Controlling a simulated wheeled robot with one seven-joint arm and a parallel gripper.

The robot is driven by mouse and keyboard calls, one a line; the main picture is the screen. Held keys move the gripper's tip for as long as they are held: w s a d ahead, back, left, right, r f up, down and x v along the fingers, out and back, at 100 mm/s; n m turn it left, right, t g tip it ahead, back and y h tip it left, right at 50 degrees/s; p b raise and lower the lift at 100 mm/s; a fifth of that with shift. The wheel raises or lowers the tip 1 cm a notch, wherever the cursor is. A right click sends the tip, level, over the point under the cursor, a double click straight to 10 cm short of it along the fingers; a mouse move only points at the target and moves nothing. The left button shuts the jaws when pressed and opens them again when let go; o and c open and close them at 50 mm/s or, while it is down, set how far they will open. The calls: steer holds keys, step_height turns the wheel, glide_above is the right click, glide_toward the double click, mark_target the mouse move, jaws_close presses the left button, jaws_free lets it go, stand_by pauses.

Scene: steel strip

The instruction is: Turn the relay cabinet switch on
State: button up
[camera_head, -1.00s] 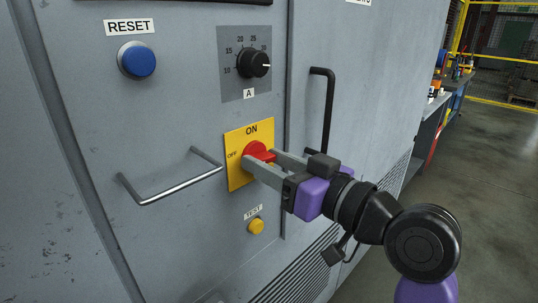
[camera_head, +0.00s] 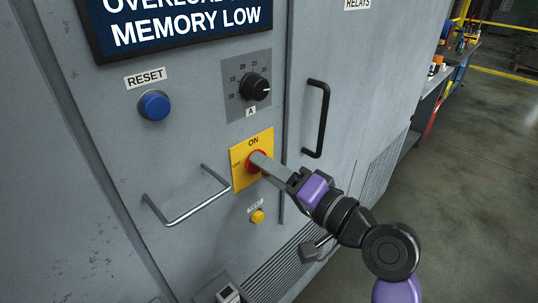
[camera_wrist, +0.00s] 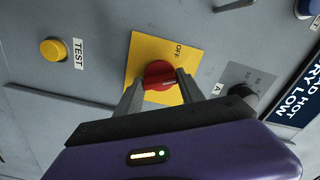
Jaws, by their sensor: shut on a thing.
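The switch is a round red knob (camera_wrist: 158,72) on a yellow plate (camera_head: 240,177) marked ON at the top and OFF at the left. My gripper (camera_head: 259,162) is shut on the red knob, with one finger on each side of it in the wrist view (camera_wrist: 160,86). In the head view the fingers cover most of the knob, and only its red edge shows. A pale mark shows on the knob in the wrist view, on the side towards my gripper. I cannot tell exactly which label the knob points to.
A metal bar handle (camera_head: 190,212) juts out left of the plate. A black handle (camera_head: 322,118) stands to the right. A black dial (camera_head: 255,87) and blue RESET button (camera_head: 154,105) are above, a yellow button (camera_head: 257,216) below. Open floor lies at right.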

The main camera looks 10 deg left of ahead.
steer(key=shift+m+p, duration=2.45)
steer(key=shift+m, duration=0.45)
steer(key=o, duration=1.4)
steer(key=shift+c, duration=0.2)
steer(key=b+v, duration=0.1)
steer(key=v, duration=0.6)
steer(key=shift+s+d+b, duration=0.25)
steer(key=shift+d+b, duration=0.1)
steer(key=shift+b, duration=0.05)
